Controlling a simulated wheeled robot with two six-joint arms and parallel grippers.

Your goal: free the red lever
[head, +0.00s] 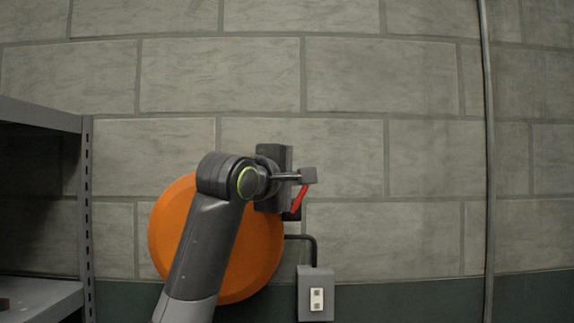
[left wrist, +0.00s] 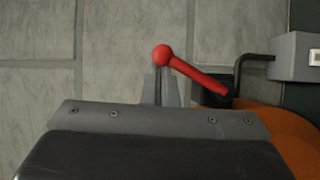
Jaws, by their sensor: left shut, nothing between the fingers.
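The red lever (head: 301,198) slants up from a dark mount low on the wall fixture. Its upper end is hidden behind my left gripper's fingertips in the head view. In the left wrist view the lever (left wrist: 198,77) shows its round red knob right at the tips of my left gripper (left wrist: 162,71). My left gripper (head: 308,175) points right, with its fingers shut and empty. The knob overlaps the fingertips in the picture, and I cannot tell whether they touch. My right gripper is not in view.
A large orange disc (head: 253,262) sits behind my left arm. A grey box (head: 316,294) with a bent black pipe (head: 311,241) is below the lever. A metal shelf (head: 86,210) stands at the left, a vertical conduit (head: 489,150) at the right. The wall between lever and conduit is clear.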

